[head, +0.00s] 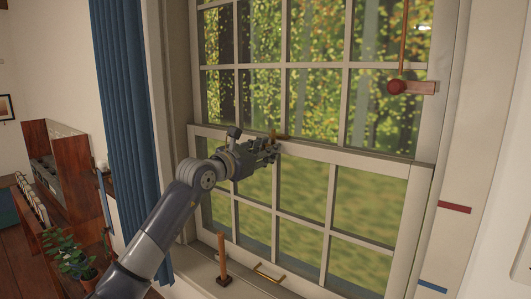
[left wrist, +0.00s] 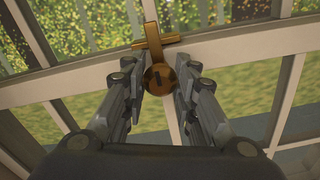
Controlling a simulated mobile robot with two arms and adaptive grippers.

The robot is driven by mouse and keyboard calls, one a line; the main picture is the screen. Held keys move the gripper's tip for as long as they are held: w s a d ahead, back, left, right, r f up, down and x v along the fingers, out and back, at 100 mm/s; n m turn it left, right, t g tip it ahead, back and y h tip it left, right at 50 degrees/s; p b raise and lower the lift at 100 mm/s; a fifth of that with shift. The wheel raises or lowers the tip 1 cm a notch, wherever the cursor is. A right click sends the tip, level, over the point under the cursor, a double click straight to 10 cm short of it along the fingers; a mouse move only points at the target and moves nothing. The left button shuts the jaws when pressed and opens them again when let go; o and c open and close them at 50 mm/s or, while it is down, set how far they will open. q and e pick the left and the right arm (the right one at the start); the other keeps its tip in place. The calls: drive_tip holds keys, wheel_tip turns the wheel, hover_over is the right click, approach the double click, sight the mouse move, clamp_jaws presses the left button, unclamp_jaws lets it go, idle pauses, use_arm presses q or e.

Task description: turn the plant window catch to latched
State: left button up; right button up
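The brass window catch (left wrist: 161,76) shows in the left wrist view as a round disc below a cross-shaped piece (left wrist: 155,38). It sits at the meeting rail of the window. In the head view only a small brass part of the catch (head: 273,136) shows beyond my fingers. My left gripper (head: 270,150) is at the meeting rail. In the left wrist view its fingers (left wrist: 163,82) are apart, one on each side of the disc. I cannot tell whether they touch it. My right gripper is not in view.
The sash window (head: 300,160) fills the middle. A red knob (head: 397,87) with a hanging rod is at upper right. A wooden peg (head: 222,258) and a brass handle (head: 268,273) are low by the sill. A blue curtain (head: 125,110) and a potted plant (head: 70,258) are at left.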

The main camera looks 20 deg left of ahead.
use_arm(q)
drive_tip(key=o, duration=0.4)
drive_tip(key=v, duration=1.2)
